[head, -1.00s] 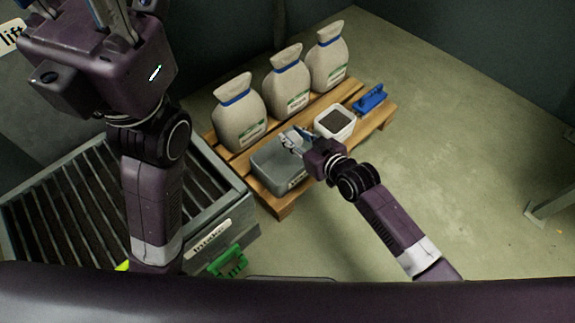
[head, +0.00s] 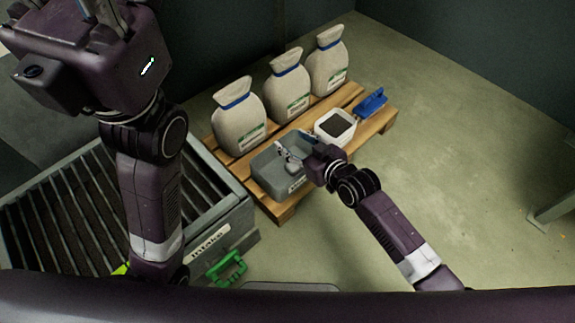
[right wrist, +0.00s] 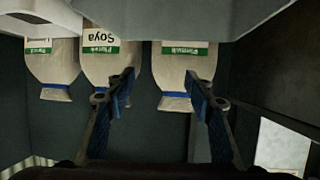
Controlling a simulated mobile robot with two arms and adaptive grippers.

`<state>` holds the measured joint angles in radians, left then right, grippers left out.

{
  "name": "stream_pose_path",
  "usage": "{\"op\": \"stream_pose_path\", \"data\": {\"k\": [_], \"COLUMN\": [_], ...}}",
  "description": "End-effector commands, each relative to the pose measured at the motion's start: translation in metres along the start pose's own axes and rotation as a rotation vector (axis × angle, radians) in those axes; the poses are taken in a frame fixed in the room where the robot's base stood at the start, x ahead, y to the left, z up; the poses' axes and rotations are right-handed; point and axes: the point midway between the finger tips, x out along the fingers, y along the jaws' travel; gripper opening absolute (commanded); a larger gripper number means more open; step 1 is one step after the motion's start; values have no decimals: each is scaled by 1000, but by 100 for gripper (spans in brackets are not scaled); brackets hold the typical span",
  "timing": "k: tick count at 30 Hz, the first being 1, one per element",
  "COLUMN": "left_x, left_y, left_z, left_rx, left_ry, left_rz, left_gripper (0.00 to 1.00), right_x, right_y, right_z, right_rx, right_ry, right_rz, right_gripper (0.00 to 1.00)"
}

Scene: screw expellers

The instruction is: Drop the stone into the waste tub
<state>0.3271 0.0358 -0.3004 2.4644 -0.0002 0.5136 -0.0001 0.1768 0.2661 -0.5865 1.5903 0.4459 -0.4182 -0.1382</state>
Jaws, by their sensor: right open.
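A grey tub (head: 262,182) with a small label, too small to read, stands at the front of the wooden pallet; I take it for the waste tub. My right gripper (head: 284,156) is open, its fingers over or just inside the tub's opening. In the right wrist view the fingers (right wrist: 162,92) are spread with nothing between them, and a grey surface (right wrist: 190,14) crosses the top. I see no stone in either view; the tub's floor is partly hidden. My left gripper (head: 98,10) is cut off at the top edge of the head view.
Several things share the pallet (head: 283,212): three sacks (head: 290,92) with blue ties, a white container (head: 335,140) with dark contents, and a blue-handled item (head: 371,102). A slatted grey intake (head: 220,215) with a green handle (head: 228,268) is at left.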

Motion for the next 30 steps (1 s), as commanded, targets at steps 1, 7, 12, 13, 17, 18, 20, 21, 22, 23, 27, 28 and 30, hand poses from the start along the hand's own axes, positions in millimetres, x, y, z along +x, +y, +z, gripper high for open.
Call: {"op": "stream_pose_path", "data": {"k": [1, 7, 12, 13, 17, 18, 20, 21, 22, 23, 27, 28, 30], "left_x": [0, 0, 0, 0, 0, 0, 0, 0, 0, 0, 0, 0, 0], "left_y": [0, 0, 0, 0, 0, 0, 0, 0, 0, 0, 0, 0, 0], "left_z": [0, 0, 0, 0, 0, 0, 0, 0, 0, 0, 0, 0, 0], "left_rx": [0, 0, 0, 0, 0, 0, 0, 0, 0, 0, 0, 0, 0], "left_ry": [-2, -1, -1, -1, -1, -1, -1, -1, -1, 0, -1, 0, -1], "left_rz": [-2, -1, -1, -1, -1, -1, 0, 0, 0, 0, 0, 0, 0], "left_gripper": [40, 40, 40, 40, 40, 40, 40, 40, 40, 40, 40, 40, 40], "right_x": [-1, -16, -46, -51, -76, -82, -92, -98, -102, -105, -116, -118, -120], "right_y": [0, 1, 0, 0, 0, 0, 0, 0, 0, 0, 0, 0, 0], "right_z": [0, 1, 1, 1, 2, 1, 1, 1, 1, 1, 0, 0, 0], "right_rx": [0, 0, -1, -1, -1, -2, -1, -1, 0, -1, 0, 0, 0], "right_ry": [-1, -1, -1, -1, -2, -1, 0, 0, -1, 0, 1, 1, 0], "right_rz": [0, 1, 0, 1, 0, 0, 0, 0, 0, 0, 0, 1, 0], "right_gripper": [49, 49, 49, 49, 49, 49, 49, 49, 49, 49, 49, 49, 49]}}
